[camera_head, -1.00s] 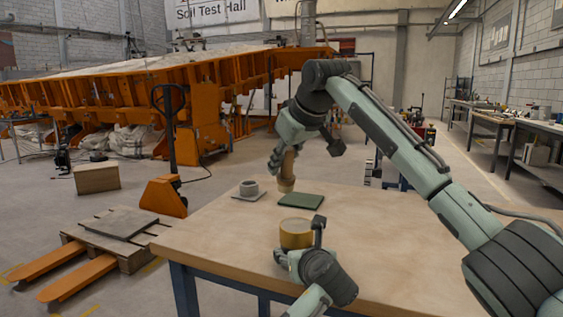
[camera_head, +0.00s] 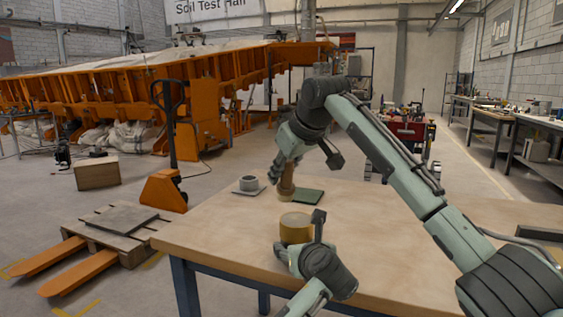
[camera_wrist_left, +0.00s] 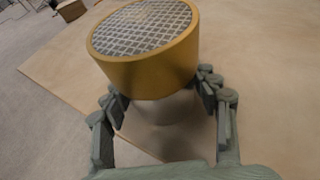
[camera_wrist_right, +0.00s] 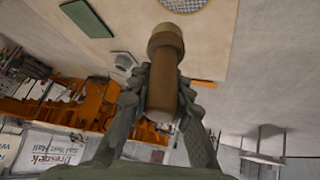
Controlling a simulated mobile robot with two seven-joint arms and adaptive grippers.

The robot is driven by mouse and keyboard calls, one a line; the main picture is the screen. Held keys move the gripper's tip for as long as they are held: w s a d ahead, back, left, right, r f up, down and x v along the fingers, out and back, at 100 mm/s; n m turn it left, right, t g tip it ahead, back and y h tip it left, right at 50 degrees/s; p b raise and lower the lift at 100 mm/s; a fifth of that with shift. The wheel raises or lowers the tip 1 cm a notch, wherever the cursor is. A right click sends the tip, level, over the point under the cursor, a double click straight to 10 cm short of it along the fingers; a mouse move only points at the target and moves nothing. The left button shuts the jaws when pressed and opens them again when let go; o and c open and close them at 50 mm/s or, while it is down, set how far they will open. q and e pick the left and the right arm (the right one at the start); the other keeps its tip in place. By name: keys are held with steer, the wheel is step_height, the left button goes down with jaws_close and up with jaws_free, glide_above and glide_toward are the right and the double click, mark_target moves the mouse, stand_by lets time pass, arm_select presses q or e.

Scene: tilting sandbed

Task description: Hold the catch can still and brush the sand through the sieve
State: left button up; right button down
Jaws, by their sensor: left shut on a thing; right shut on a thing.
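The brass-coloured sieve (camera_head: 296,228) stands near the table's front edge. My left gripper (camera_head: 285,250) is shut on the can, fingers on both sides. I cannot tell how much sand lies on the mesh. My right gripper (camera_head: 281,166) is shut on the wooden brush (camera_head: 287,181), head down, behind the sieve and apart from it. In the right wrist view the brush (camera_wrist_right: 163,75) lies between the fingers; the sieve mesh (camera_wrist_right: 183,4) is at the top edge.
A grey cup (camera_head: 248,183) stands on a flat plate at the table's back left. A dark green mat (camera_head: 309,197) lies just right of the brush. The table's right part (camera_head: 385,235) is mostly clear, under my right arm. A pallet truck (camera_head: 165,188) stands left on the floor.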

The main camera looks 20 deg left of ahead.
mark_target(285, 186)
steer(key=shift+f, duration=1.75)
steer(key=shift+d+f, duration=0.15)
steer(key=shift+d, duration=2.95)
steer(key=shift+a, duration=2.8)
steer(key=r, duration=0.3)
steer(key=shift+a+r, duration=0.1)
steer(key=shift+a, duration=0.2)
steer(key=shift+r, duration=2.45)
